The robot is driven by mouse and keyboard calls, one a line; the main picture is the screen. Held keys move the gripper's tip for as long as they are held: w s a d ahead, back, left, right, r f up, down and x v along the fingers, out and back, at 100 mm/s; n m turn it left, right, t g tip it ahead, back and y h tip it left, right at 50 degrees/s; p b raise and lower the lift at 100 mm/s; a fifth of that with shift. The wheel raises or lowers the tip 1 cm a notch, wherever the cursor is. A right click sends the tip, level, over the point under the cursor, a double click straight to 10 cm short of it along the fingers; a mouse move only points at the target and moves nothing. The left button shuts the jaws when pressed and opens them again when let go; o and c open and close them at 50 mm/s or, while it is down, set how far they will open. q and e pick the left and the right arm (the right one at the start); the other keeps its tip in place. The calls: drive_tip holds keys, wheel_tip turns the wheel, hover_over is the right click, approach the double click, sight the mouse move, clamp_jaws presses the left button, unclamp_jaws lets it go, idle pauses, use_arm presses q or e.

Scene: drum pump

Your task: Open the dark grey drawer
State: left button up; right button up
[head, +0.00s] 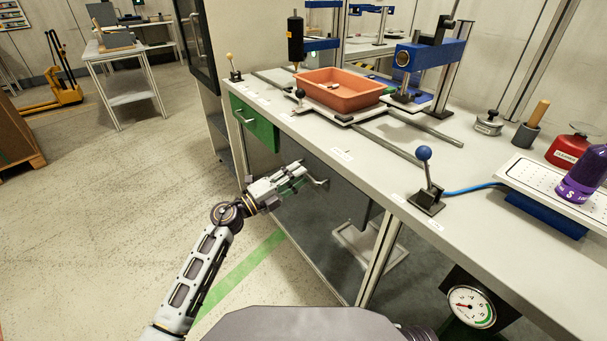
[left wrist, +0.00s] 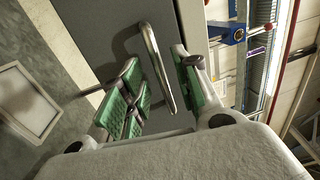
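The dark grey drawer (head: 345,197) is under the bench top, to the right of a green drawer (head: 254,124), and its front looks closed. It has a metal bar handle (head: 320,183). My left gripper (head: 301,178) is at this handle, in front of the drawer. My right gripper is not in view.
The bench top (head: 345,155) carries an orange tray (head: 345,90), a blue-knobbed lever (head: 427,190) and a purple bottle (head: 583,175). A pressure gauge (head: 471,306) hangs below at right.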

use_arm(q)
drive_tip(key=shift+x, duration=1.4)
clamp_jaws()
